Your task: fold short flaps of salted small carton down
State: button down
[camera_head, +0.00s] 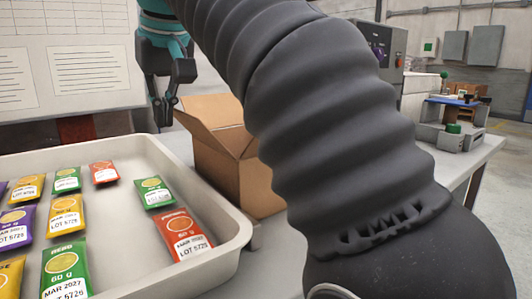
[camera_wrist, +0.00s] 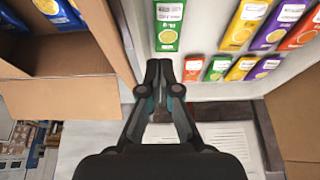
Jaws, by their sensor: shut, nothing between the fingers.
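A brown cardboard carton (camera_head: 231,170) stands open on the table right of the tray, partly hidden behind my arm. One flap (camera_head: 212,112) sticks up and outward on its far left side. In the wrist view an open carton with blue packets inside shows at the upper left, with a flap (camera_wrist: 62,98) spread outward. No label on the carton is readable. My gripper (camera_head: 164,118) is shut and empty, pointing down just left of the raised flap in the head view. In the wrist view its fingertips (camera_wrist: 159,68) are right of the carton wall, beside the tray edge.
A pale tray (camera_head: 205,268) with several coloured packets fills the front left. A board with printed sheets (camera_head: 88,65) stands behind it. More brown cardboard (camera_wrist: 296,112) shows at the right of the wrist view. Equipment (camera_head: 452,128) stands farther back right.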

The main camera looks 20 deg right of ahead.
jog(key=shift+w+d+r+p, duration=0.25)
jog(key=shift+d+p, duration=0.05)
jog(key=shift+d, duration=0.45)
jog(key=shift+w+d+r+p, duration=0.2)
jog(key=shift+d+r+p, duration=0.05)
jog(key=shift+d, duration=0.5)
jog(key=shift+w+d+r+p, duration=0.25)
jog(key=shift+d+p, duration=0.05)
jog(key=shift+d, duration=0.55)
jog(key=shift+w+d+r, duration=0.1)
jog(key=shift+w+d, duration=0.05)
jog(key=shift+d, duration=0.55)
jog(key=shift+w+d+r, duration=0.15)
jog(key=shift+d, duration=0.5)
jog(key=shift+w+d+r, duration=0.1)
jog(key=shift+w+d, duration=0.05)
jog(key=shift+d, duration=0.55)
jog(key=d, duration=0.2)
jog(key=d+f, duration=0.1)
jog(key=shift+w+d, duration=0.2)
jog(key=shift+w, duration=0.1)
jog(key=shift+f, duration=0.1)
